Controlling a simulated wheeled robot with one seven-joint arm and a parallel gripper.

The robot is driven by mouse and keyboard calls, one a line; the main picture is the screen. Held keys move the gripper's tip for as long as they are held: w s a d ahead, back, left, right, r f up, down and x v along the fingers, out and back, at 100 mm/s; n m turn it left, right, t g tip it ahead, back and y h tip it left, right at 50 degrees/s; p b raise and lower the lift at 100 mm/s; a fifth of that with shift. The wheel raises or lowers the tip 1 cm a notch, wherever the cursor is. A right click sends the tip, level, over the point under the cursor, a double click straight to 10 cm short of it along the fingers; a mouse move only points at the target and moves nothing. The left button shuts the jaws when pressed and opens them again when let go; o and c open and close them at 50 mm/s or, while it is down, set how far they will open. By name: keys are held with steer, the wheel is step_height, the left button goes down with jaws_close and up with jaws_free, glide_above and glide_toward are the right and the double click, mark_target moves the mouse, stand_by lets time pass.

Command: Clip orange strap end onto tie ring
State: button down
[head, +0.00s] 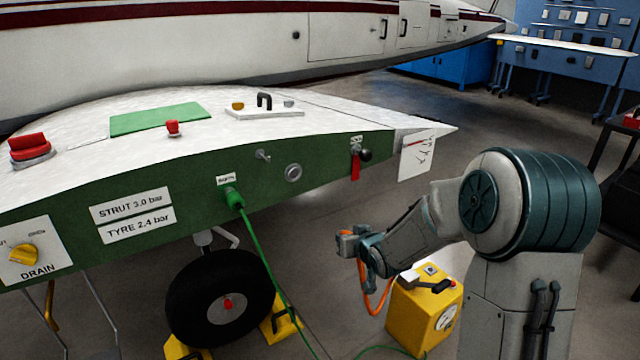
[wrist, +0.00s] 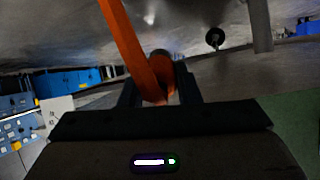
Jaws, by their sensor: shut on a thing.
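My gripper (head: 356,243) is in front of the wing's green edge, below the wing and right of the wheel. It is shut on the end of the orange strap (head: 376,302), which hangs in a loop under it. In the wrist view the orange strap (wrist: 128,45) runs from the upper left down between the fingers (wrist: 158,88); the held end is partly hidden by them. I cannot pick out the tie ring for certain. A dark arched loop (head: 264,100) stands on a white plate on the wing top, well above and left of my gripper, apart from the strap.
The wing edge (head: 325,160) carries a grey round port (head: 293,172), a red tag (head: 355,167) and a green cable (head: 262,255) hanging to the floor. A chocked wheel (head: 222,300) stands below. A yellow box (head: 424,312) is close beneath my arm. The floor behind is open.

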steer(key=s+a+r+n+t+y+p, duration=0.1)
steer(key=a+r+t+y+p, duration=0.2)
steer(key=r, duration=0.4)
steer(key=s+a+r+n+y+p, duration=0.1)
steer(key=a+r+n+y+p, duration=0.2)
steer(key=r, duration=0.4)
steer(key=shift+m, duration=0.7)
steer(key=x, duration=0.1)
steer(key=b+x, duration=0.1)
steer(key=x, duration=0.1)
steer(key=b+x, duration=0.1)
steer(key=x, duration=0.1)
steer(key=shift+s+a+r, duration=0.1)
steer(key=shift+s+a, duration=0.15)
steer(key=shift+a, duration=0.2)
steer(key=shift+b+x, duration=0.85)
steer(key=shift+b, duration=0.3)
steer(key=shift+w, duration=0.1)
steer(key=shift+a+r, duration=0.1)
steer(key=shift+r, duration=0.1)
